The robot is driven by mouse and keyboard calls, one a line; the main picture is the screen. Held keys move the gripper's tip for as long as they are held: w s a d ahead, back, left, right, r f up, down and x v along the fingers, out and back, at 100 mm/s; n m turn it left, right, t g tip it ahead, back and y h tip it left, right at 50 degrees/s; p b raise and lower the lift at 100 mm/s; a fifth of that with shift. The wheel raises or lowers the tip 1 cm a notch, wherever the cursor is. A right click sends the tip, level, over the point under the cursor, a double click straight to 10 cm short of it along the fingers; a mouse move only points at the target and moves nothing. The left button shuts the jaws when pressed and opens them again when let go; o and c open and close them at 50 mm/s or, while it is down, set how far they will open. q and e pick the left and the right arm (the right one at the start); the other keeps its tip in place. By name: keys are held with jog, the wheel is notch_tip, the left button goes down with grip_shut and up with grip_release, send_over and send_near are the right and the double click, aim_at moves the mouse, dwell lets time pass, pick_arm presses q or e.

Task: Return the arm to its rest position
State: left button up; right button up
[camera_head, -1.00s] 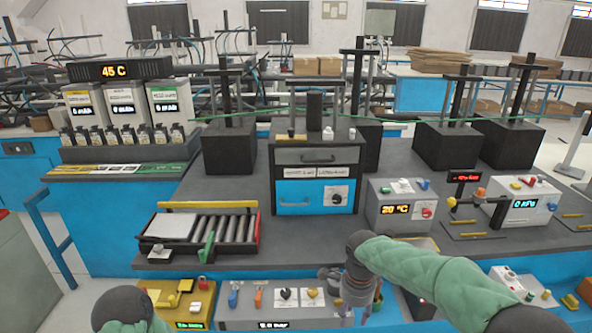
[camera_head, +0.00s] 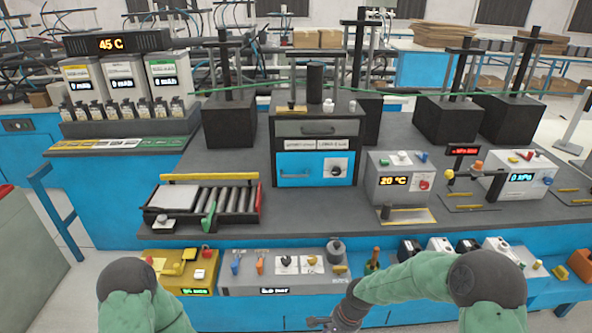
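My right arm, in a green sleeve, comes in from the lower right and bends down toward the bottom middle. Its gripper (camera_head: 328,323) is at the bottom edge, below the front of the grey control box. The gripper is small and partly cut off, so I cannot tell whether it is open or shut. I see no object in it. Of my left arm only a green-sleeved part with a dark joint shows at the lower left. My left gripper is out of the picture.
A grey control box (camera_head: 240,272) with knobs and a yellow box (camera_head: 176,268) stand at the front edge. Behind them are a roller tray (camera_head: 240,220), a blue-drawer cabinet (camera_head: 285,165) and a 20 °C box (camera_head: 380,180). Small bottles stand at the front right.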

jog(key=s+f+n+y, duration=0.1)
jog(key=s+f+n, duration=0.6)
jog(key=s+f, duration=0.5)
jog(key=s, duration=0.4)
jog(key=shift+s+a+f+n+t, duration=0.35)
jog(key=shift+s+f+n+t, duration=0.05)
dwell(0.5)
